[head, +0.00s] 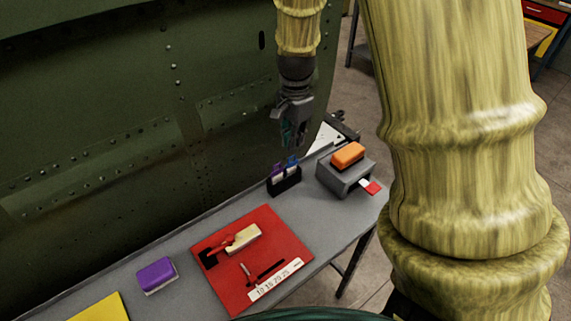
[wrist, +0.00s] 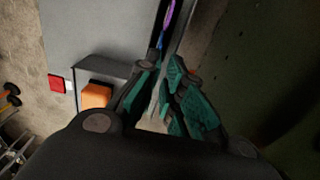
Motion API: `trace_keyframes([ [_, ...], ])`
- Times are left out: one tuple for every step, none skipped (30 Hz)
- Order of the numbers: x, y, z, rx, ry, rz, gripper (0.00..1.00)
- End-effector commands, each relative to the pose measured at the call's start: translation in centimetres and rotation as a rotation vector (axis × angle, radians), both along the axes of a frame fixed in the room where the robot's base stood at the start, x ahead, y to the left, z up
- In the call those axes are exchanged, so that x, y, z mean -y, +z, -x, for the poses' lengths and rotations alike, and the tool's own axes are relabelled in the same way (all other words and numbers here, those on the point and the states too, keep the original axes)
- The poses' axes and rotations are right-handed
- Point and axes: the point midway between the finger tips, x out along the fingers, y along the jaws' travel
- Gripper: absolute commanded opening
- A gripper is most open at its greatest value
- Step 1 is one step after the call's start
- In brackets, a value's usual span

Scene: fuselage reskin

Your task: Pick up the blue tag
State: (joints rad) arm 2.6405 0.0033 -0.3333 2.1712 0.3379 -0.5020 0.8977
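The blue tag (head: 292,161) stands upright in a small black holder (head: 287,184) on the grey bench, beside a purple tag (head: 278,170). My gripper (head: 292,140) points down just above the holder in the head view. In the wrist view my gripper (wrist: 166,62) shows two teal-padded fingers with a narrow gap between them and nothing seen held in it. A thin blue piece (wrist: 158,39) shows just beyond the fingertips, with a purple loop (wrist: 170,12) farther up. Whether the fingers touch a tag cannot be told.
A red mat (head: 225,276) with tools and a purple block (head: 155,273) lie nearer. The green fuselage panel (head: 110,120) rises behind the bench.

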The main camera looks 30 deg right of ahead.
Motion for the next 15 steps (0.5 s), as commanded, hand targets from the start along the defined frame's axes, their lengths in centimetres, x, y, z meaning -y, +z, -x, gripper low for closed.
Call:
trace_keyframes([
  [-0.1, -0.7, 0.0, -0.003, 0.0, -0.001, 0.09],
  [-0.1, -1.2, -0.1, -0.005, 0.001, -0.002, 0.09],
  [-0.1, -1.8, -0.3, -0.007, 0.001, -0.001, 0.09],
  [-0.1, -2.2, -0.5, -0.009, 0.002, -0.001, 0.09],
  [-0.1, -2.6, -0.7, -0.01, 0.002, -0.001, 0.09],
  [-0.1, -3.1, -1.0, -0.011, 0.002, 0.0, 0.09],
  [-0.1, -3.4, -1.1, -0.013, 0.002, 0.0, 0.09],
  [-0.1, -3.7, -1.2, -0.014, 0.002, 0.0, 0.09],
  [-0.1, -4.0, -1.3, -0.014, 0.001, 0.0, 0.09],
  [-0.1, -4.1, -1.4, -0.015, 0.001, 0.0, 0.09],
  [0.0, -4.3, -1.4, -0.015, 0.001, 0.0, 0.09],
  [0.0, -4.4, -1.4, -0.016, 0.0, 0.0, 0.09],
  [0.0, -4.5, -1.3, -0.017, 0.0, 0.0, 0.09],
  [0.0, -4.6, -1.3, -0.017, -0.001, 0.0, 0.09],
  [0.0, -4.8, -1.2, -0.016, -0.002, 0.0, 0.09],
])
